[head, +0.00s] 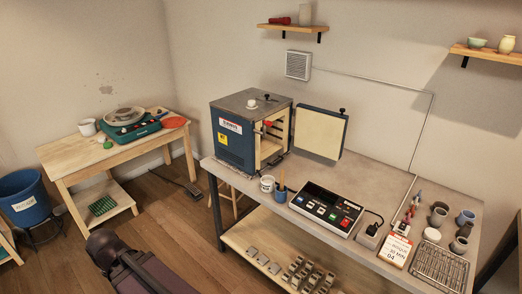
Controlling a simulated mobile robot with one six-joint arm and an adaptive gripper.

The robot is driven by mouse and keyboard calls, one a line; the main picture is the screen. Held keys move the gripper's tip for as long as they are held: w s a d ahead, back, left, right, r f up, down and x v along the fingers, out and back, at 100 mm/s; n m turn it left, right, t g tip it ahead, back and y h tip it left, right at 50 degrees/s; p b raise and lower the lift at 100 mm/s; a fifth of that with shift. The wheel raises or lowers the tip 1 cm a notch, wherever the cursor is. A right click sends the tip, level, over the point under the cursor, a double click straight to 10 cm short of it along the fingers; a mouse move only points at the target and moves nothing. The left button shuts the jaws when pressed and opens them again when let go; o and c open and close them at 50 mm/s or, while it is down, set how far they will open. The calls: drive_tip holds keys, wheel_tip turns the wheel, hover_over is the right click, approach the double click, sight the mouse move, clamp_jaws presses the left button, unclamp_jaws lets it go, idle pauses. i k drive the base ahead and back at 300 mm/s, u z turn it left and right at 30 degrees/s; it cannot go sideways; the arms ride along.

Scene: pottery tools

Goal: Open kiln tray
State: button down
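The kiln (233,140) is a blue box with a grey top, at the left end of the grey workbench. Its door (319,132), with a cream inner panel, stands swung open to the right. The kiln's opening faces right and shows pale walls and dark ledges inside; a small red part (268,124) shows at its upper edge. I cannot clearly make out a tray inside. A dark part of my arm shows at the lower left, over the floor and well apart from the kiln. My gripper is not in view.
The workbench (405,187) holds a control box (326,208), a white mug (267,184), a blue tool cup (281,194), a wire rack (440,266) and several small pots. A wooden table (70,166) with a pottery wheel stands left. Floor (165,215) between them is mostly clear.

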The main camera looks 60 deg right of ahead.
sight(270, 151)
drive_tip(key=u, duration=1.05)
drive_tip(key=k, duration=0.1)
drive_tip(key=z, duration=2.8)
drive_tip(key=i, duration=0.7)
